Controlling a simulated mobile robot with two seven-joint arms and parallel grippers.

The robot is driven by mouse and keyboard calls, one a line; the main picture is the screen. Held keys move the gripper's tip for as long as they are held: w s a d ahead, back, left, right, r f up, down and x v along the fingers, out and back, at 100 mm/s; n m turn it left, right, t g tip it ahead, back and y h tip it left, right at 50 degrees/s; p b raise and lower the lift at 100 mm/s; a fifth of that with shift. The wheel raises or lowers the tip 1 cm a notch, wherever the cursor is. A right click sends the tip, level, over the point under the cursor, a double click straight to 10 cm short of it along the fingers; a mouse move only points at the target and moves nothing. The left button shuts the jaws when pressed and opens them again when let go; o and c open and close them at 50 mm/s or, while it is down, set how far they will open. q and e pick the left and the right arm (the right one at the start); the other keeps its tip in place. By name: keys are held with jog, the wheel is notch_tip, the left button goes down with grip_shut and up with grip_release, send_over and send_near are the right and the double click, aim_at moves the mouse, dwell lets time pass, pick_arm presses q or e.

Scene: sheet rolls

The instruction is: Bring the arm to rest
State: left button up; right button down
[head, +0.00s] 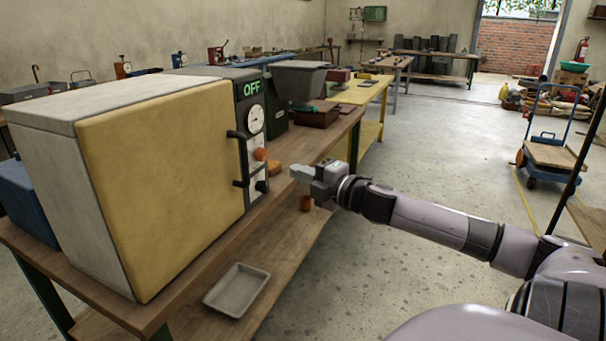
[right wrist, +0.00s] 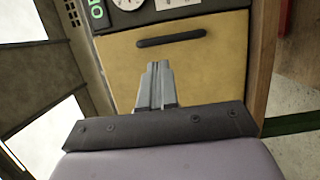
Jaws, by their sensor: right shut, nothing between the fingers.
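My right arm (head: 430,220) reaches in from the right in the head view. Its gripper (head: 298,171) is in the air in front of the workbench, to the right of the oven's control panel. In the right wrist view the two fingers (right wrist: 157,70) are together, shut with nothing between them. Behind them shows the yellow oven door (right wrist: 205,65) with its dark handle (right wrist: 171,38). The fingers look apart from the door. My left gripper is not in view.
The oven (head: 165,170) stands on a wooden workbench (head: 300,150), its display reading OFF and its yellow door shut. A grey tray (head: 236,290) lies on the lower shelf. A hand cart (head: 548,155) stands at the right. The concrete floor (head: 440,130) beyond my arm is clear.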

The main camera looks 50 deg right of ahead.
jog(key=shift+s, duration=0.2)
jog(key=shift+f, duration=0.1)
jog(key=s+a+f+m+g+p, duration=0.1)
jog(key=s+a+f+m, duration=0.2)
jog(key=f, duration=0.4)
jog(key=s+a+f+m+g, duration=0.2)
jog(key=s+a+f+m, duration=0.1)
jog(key=f, duration=0.4)
jog(key=s+a+f+m+g+p, duration=0.1)
jog(key=s+a+f+m, duration=0.2)
jog(key=f, duration=0.5)
jog(key=s+a+f+m+g, duration=0.1)
jog(key=s+a+f+m, duration=0.1)
jog(key=s+a, duration=0.2)
jog(key=s+a+f+m+g+y, duration=0.1)
jog(key=s+a+f+m, duration=0.1)
jog(key=a, duration=0.7)
jog(key=s+a+f+m+g+p, duration=0.1)
jog(key=s+a+f+m, duration=0.2)
jog(key=s+a, duration=0.3)
jog(key=shift+a+f+g+y, duration=0.3)
jog(key=shift+a+f, duration=0.3)
jog(key=shift+f, duration=0.15)
